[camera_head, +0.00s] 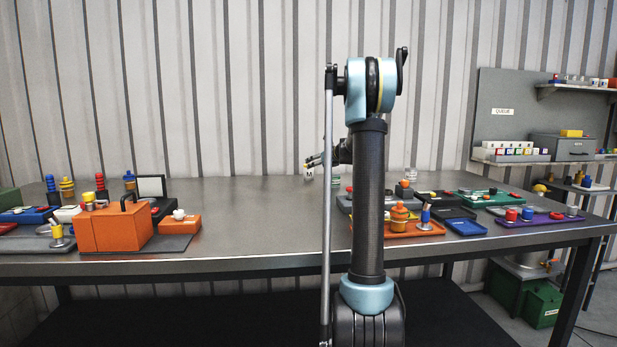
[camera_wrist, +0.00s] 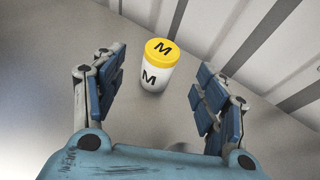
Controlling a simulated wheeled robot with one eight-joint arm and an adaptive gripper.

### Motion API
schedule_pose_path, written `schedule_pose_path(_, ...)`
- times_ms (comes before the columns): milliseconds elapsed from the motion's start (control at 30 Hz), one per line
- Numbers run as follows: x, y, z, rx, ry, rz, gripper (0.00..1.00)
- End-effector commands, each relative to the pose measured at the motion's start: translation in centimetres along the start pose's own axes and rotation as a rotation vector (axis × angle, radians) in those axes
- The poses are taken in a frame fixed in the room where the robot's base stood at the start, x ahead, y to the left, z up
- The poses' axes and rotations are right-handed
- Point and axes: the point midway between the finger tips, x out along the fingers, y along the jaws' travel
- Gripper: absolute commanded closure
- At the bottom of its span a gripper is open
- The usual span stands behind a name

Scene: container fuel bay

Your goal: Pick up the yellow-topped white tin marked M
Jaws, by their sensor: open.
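The white tin with a yellow lid (camera_wrist: 157,70) stands upright on the bare metal table, marked with a black M on its lid and side. In the head view the tin (camera_head: 309,174) shows small, its white side with the M visible near the back of the table. My gripper (camera_wrist: 158,92) is open, with its blue-padded fingers apart on the left and right. The tin appears between and beyond the fingertips, and I see no contact. In the head view my gripper (camera_head: 314,160) is close to the tin and partly covers its top.
The table (camera_head: 255,215) is clear around the tin, with the corrugated wall close behind. An orange box (camera_head: 115,229) and several trays crowd the left. On the right are an orange tray (camera_head: 425,230), a purple tray (camera_head: 540,220) and a clear jar (camera_head: 411,174).

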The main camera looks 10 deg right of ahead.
Motion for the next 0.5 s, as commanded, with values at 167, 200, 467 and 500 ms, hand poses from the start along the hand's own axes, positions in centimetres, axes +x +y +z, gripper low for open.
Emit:
schedule_pose_path(167, 2.6, 0.1, 0.0, -0.002, 0.001, 0.002, 0.34)
schedule_pose_path(200, 3.1, 0.1, 0.0, -0.002, 0.001, 0.002, 0.34)
schedule_pose_path(467, 4.2, 0.0, 0.0, -0.001, 0.0, 0.001, 0.34)
schedule_pose_path(500, 4.4, 0.0, 0.0, -0.001, 0.0, 0.001, 0.34)
